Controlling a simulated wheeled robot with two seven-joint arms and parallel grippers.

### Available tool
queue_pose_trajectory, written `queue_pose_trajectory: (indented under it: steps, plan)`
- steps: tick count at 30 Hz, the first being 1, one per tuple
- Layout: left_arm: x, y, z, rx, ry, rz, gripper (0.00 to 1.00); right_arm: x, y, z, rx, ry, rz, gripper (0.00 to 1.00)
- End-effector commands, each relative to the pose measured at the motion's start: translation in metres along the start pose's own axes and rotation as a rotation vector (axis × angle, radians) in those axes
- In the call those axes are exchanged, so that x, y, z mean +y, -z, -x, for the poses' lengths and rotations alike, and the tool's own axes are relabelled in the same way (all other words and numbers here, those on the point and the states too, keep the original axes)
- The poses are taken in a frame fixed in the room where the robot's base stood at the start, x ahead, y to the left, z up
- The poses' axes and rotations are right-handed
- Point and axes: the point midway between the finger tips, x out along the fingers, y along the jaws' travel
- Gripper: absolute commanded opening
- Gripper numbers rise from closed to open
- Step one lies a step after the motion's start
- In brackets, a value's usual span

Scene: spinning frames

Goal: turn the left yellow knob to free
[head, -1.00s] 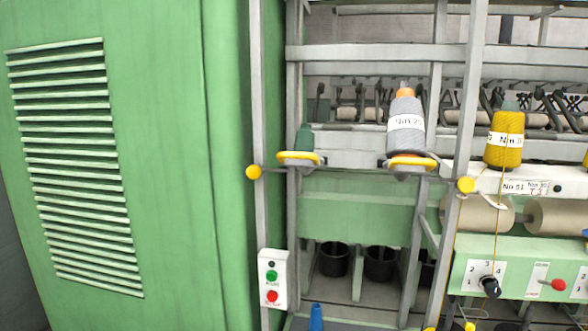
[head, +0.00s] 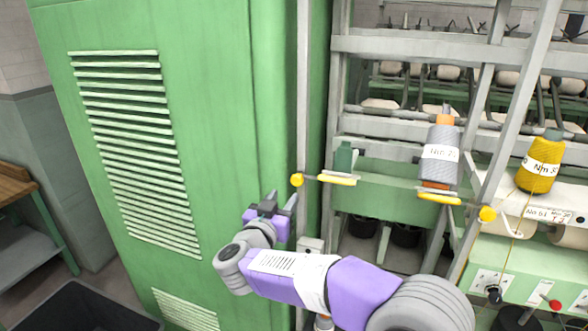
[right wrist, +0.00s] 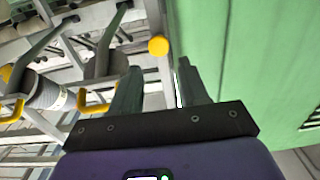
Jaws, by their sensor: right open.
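The left yellow knob (head: 297,180) sits on the grey upright post beside the green cabinet. A second yellow knob (head: 487,214) is on the post farther right. My left gripper is not in view.
The green cabinet (head: 190,120) stands close on the left of the gripper. A yellow-rimmed holder (head: 337,180) and a grey yarn cone (head: 440,160) are right of the knob. A yellow cone (head: 539,168) hangs farther right. A black bin (head: 70,312) is at lower left.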

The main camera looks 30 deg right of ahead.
Motion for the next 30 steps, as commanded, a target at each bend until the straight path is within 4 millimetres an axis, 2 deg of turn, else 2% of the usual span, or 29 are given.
queue_pose_trajectory:
  steps: [2, 15, 19, 26, 27, 30]
  plan:
    - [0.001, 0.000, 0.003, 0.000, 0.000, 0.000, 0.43, 0.004, 0.006, -0.004, -0.002, -0.014, -0.002, 0.45]
    - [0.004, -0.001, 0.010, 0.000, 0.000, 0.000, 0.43, 0.004, 0.004, -0.066, -0.002, -0.014, -0.001, 0.45]
    - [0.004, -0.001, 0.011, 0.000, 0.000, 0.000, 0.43, 0.003, 0.004, -0.073, -0.001, -0.010, -0.001, 0.45]
    - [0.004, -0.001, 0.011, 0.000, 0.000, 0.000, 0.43, 0.003, 0.004, -0.074, -0.001, -0.010, -0.002, 0.45]
    - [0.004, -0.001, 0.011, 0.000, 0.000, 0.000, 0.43, 0.003, 0.004, -0.074, -0.001, -0.010, -0.002, 0.43]
    - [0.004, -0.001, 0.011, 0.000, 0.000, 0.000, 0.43, 0.003, 0.004, -0.074, -0.001, -0.010, -0.002, 0.28]
